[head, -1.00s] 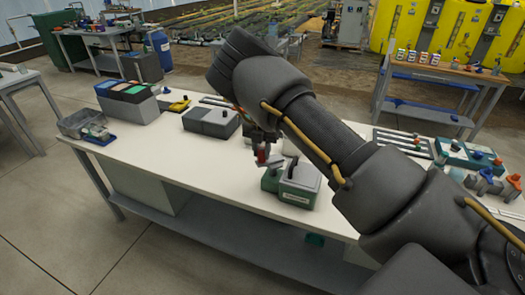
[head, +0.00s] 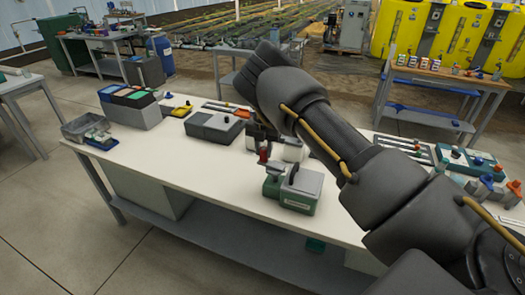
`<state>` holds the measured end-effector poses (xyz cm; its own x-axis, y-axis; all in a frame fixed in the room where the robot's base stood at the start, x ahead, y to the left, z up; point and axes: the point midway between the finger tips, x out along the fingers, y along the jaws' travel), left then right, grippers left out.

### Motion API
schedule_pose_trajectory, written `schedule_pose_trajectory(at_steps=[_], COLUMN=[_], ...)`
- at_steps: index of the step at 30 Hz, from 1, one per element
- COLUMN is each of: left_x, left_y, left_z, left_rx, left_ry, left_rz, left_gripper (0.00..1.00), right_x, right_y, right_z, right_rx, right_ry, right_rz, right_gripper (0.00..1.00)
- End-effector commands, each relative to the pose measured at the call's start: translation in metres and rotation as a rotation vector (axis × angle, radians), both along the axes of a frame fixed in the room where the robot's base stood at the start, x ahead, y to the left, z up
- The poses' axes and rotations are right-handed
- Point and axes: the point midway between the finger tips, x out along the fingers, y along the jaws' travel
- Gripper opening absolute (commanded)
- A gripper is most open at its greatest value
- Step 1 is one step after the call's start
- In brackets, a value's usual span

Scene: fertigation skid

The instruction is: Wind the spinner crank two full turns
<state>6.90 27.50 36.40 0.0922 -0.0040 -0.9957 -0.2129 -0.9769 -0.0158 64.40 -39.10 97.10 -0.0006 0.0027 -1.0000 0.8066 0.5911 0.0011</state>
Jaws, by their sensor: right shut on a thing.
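The spinner (head: 298,190) is a green box with a grey top near the front edge of the white bench. Its crank stands at the left side of the box, with a red handle (head: 264,156) upright at its outer end. My right gripper (head: 263,150) reaches down from above and is shut on this red handle. The fingers are small and partly dark against the bench, so their exact grip is hard to see. My right arm crosses the picture from the lower right. My left gripper is not in view.
A grey box with a black knob (head: 213,127) stands behind and left of the spinner. Further left are coloured-lid bins (head: 130,100) and a grey tray (head: 86,126). Valves and fittings (head: 485,188) stand at the right. The bench front left of the spinner is clear.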

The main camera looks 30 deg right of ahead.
Motion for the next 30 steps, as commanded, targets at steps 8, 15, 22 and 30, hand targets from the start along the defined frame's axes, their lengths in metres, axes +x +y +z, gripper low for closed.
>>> schedule_pose_trajectory(at_steps=[8, 15, 22, 30], left_x=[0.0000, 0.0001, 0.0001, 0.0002], left_y=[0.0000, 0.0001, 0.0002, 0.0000], left_z=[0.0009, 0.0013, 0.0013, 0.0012], left_rx=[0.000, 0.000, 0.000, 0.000], left_ry=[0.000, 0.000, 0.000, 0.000], left_rz=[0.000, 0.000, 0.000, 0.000], left_gripper=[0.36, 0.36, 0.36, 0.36], right_x=[0.0040, 0.0042, 0.0039, 0.0035], right_y=[-0.0051, -0.0074, -0.0087, -0.0086], right_z=[0.0006, 0.0003, -0.0003, -0.0001], right_rx=[-0.004, -0.004, -0.003, -0.002], right_ry=[-0.005, -0.005, -0.003, -0.002], right_rz=[-0.001, -0.001, -0.002, -0.002], right_gripper=[0.15, 0.15, 0.52, 0.54])
